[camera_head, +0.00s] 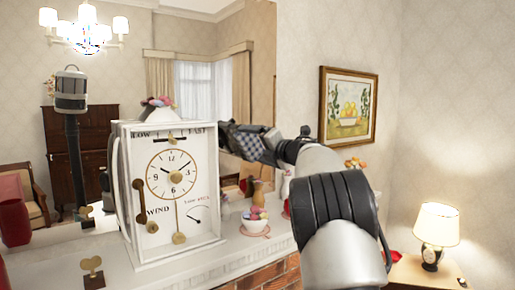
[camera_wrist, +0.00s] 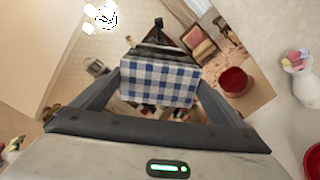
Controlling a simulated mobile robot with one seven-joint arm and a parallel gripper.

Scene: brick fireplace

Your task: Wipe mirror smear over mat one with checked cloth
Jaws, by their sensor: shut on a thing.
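My gripper (camera_head: 280,148) reaches in from the right, beyond the clock, at the mirror (camera_head: 235,70) over the mantel. In the wrist view, its two fingers are shut on a blue-and-white checked cloth (camera_wrist: 158,82), which spans the gap between them. In the head view, a small dark checked patch of the cloth (camera_head: 264,143) shows at the arm's end. The cloth's front faces the mirror glass, with the gripper's reflection beyond it. I cannot tell whether it touches the glass. No smear and no mat can be made out.
A large white clock (camera_head: 172,190) stands on the white mantel (camera_head: 225,258), left of my arm. A bowl of coloured eggs (camera_head: 255,224) sits right of the clock.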

